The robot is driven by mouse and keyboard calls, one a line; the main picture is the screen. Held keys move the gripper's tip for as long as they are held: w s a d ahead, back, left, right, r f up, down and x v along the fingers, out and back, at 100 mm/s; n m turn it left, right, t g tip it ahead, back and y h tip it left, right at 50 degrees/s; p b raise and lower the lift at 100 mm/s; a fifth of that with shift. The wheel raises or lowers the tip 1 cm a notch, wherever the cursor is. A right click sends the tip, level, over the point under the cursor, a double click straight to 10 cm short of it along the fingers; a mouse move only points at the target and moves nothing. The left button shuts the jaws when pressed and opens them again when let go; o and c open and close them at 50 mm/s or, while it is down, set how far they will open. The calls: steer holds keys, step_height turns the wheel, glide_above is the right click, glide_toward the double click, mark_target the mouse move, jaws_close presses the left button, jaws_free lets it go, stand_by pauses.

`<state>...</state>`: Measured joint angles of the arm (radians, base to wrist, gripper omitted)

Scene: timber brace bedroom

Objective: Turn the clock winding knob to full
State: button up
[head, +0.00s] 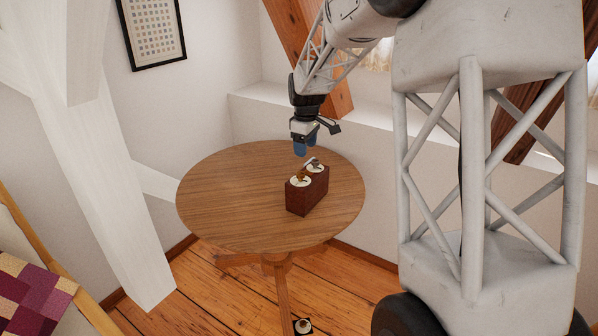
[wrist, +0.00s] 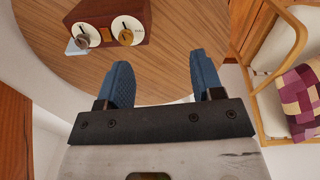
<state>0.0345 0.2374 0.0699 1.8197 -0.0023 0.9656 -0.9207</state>
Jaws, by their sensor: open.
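A dark red-brown wooden box, the clock (head: 308,196), stands on the round table. Its top carries two white dials, each with a knob: a brass knob (head: 301,176) and a greyer knob (head: 313,163). In the wrist view the clock (wrist: 104,16) is at the upper left, with the grey knob (wrist: 81,42) left of the brass knob (wrist: 126,37). Small marks beside the brass knob's dial are too small to read. My gripper (head: 301,152) points down above the clock's far end, open and empty. Its blue fingers (wrist: 160,66) are apart from both knobs in the wrist view.
A white post (head: 110,190) is at left. A wooden-framed chair (wrist: 275,60) with a checkered cushion shows in the wrist view.

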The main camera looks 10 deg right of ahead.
mark_target(300, 173)
steer(key=w+f+n, duration=0.1)
steer(key=w+f, duration=0.2)
steer(key=w, duration=0.1)
steer(key=w+f+n, duration=0.1)
steer(key=w+f, duration=0.2)
steer(key=w, duration=0.1)
steer(key=w+d+f, duration=0.1)
steer(key=w+f, duration=0.2)
steer(key=w, duration=0.1)
steer(key=shift+f+n+g, duration=0.15)
steer(key=shift+n+g, duration=0.15)
steer(key=shift+n, duration=0.1)
steer(key=shift+s+f, duration=0.1)
steer(key=shift+f, duration=0.05)
steer(key=shift+f, duration=3.8)
steer(key=c, duration=0.9)
